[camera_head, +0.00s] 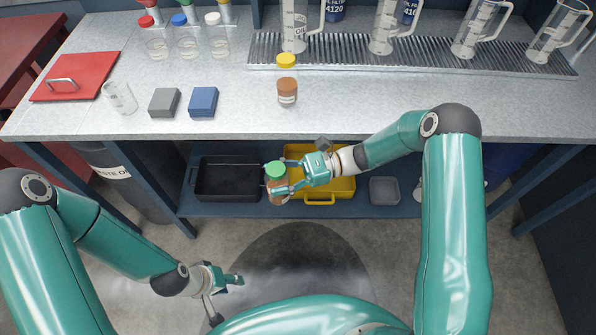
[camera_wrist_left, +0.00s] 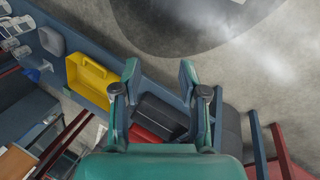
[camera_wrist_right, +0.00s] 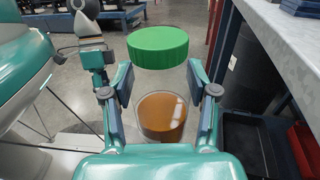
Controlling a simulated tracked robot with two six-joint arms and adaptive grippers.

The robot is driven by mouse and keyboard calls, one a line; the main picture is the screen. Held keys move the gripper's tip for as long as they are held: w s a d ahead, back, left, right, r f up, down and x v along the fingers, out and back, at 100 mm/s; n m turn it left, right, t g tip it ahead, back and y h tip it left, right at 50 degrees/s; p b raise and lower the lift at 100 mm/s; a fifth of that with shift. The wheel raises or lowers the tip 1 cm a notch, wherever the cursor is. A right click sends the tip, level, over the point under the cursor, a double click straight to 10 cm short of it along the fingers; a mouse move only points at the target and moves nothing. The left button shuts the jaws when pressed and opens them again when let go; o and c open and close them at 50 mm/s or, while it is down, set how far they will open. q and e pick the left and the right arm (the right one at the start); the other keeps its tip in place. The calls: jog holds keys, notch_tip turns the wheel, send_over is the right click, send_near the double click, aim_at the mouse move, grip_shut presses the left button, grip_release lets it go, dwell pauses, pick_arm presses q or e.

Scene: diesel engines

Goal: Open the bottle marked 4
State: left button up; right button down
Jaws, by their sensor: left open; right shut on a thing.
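A clear bottle (camera_head: 277,188) with brown liquid and a green cap (camera_head: 275,169) is held upright by my right gripper (camera_head: 279,177), in front of the bench's lower shelf. In the right wrist view the green cap (camera_wrist_right: 158,47) shows above the brown liquid (camera_wrist_right: 161,117), between the fingers. No number is readable on this bottle. My left gripper (camera_head: 238,281) is open and empty, low over the floor, below and left of the bottle. In the left wrist view its fingers (camera_wrist_left: 157,85) are spread apart.
On the bench stand a yellow-capped bottle (camera_head: 287,93), several clear capped bottles (camera_head: 188,45), grey (camera_head: 164,102) and blue (camera_head: 203,102) blocks, and measuring jugs (camera_head: 383,28). The lower shelf holds a black tray (camera_head: 228,178) and a yellow tray (camera_head: 336,187). The floor in front is clear.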

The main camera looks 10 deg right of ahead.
pick_arm(q)
jog(key=o, duration=0.5)
jog(key=shift+m, duration=0.3)
jog(key=shift+c, duration=0.2)
jog(key=w+r+m+g+y, duration=0.15)
jog(key=w+r+m, duration=0.3)
jog(key=m, duration=0.65)
jog(key=w+d+r+m+g+y, duration=0.15)
jog(key=w+r+m, duration=0.3)
jog(key=m, duration=0.65)
jog(key=w+r+m+g, duration=0.2)
jog(key=w+r+m, duration=0.25)
jog(key=m, duration=0.75)
notch_tip(320, 180, up, 18)
jog(key=m+t+y, duration=0.1)
jog(key=m+t, duration=0.3)
jog(key=m, duration=0.2)
send_over(278, 168)
jog(key=shift+w+a+f, duration=0.15)
jog(key=shift+a, duration=0.25)
jog(key=shift+d, duration=0.3)
jog(key=shift+s+f, duration=0.2)
jog(key=shift+f, duration=3.75)
